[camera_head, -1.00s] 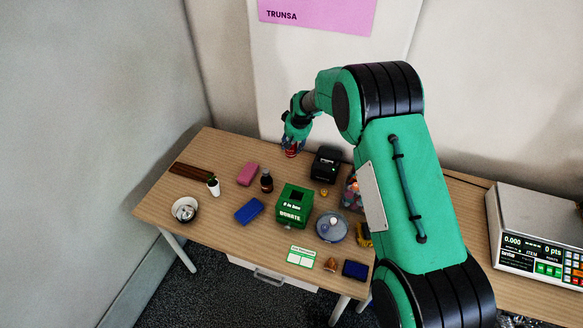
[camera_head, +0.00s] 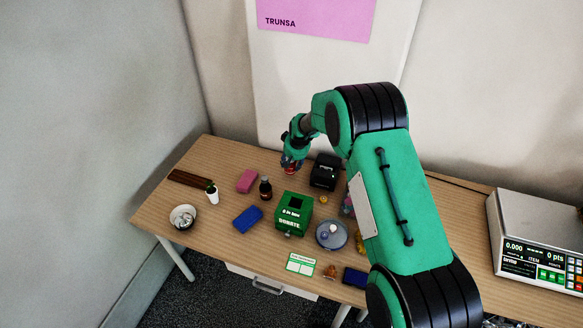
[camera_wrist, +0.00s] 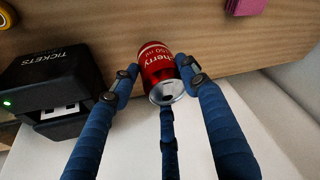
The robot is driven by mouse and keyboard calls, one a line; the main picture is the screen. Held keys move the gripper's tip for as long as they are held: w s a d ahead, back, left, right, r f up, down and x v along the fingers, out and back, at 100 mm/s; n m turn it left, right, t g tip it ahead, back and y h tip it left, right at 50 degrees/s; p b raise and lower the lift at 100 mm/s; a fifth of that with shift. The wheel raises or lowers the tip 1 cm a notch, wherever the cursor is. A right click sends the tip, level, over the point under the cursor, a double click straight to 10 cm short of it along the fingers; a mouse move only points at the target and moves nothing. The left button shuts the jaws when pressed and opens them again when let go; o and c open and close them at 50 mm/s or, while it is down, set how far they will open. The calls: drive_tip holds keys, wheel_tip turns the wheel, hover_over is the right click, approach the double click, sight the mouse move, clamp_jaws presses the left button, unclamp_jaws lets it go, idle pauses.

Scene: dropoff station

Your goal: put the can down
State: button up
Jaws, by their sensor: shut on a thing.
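A red can (camera_wrist: 158,66) with white lettering and a silver top is between the blue fingers of my gripper (camera_wrist: 160,80) in the wrist view. The fingers are closed around its sides. In the head view my gripper (camera_head: 290,164) is low over the back of the wooden table (camera_head: 160,207), left of the black ticket printer (camera_head: 325,172). Only a bit of the red can shows there below the fingers. I cannot tell whether the can's base touches the table.
The ticket printer (camera_wrist: 50,92) stands close beside the can. A dark bottle (camera_head: 265,188), a pink block (camera_head: 247,181) and a green donation box (camera_head: 293,214) stand nearer the front. The wall is right behind the table. Bare wood lies left of my gripper.

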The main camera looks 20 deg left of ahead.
sight(292, 167)
drive_tip(key=shift+f, duration=1.5)
drive_tip(key=shift+f, duration=0.1)
drive_tip(key=o, duration=0.9)
drive_tip(key=shift+s+r, duration=0.1)
drive_tip(key=shift+r, duration=0.45)
drive_tip(key=p+v, duration=0.1)
drive_tip(key=v, duration=1)
drive_tip(key=shift+d, duration=0.15)
drive_tip(key=shift+r, duration=0.15)
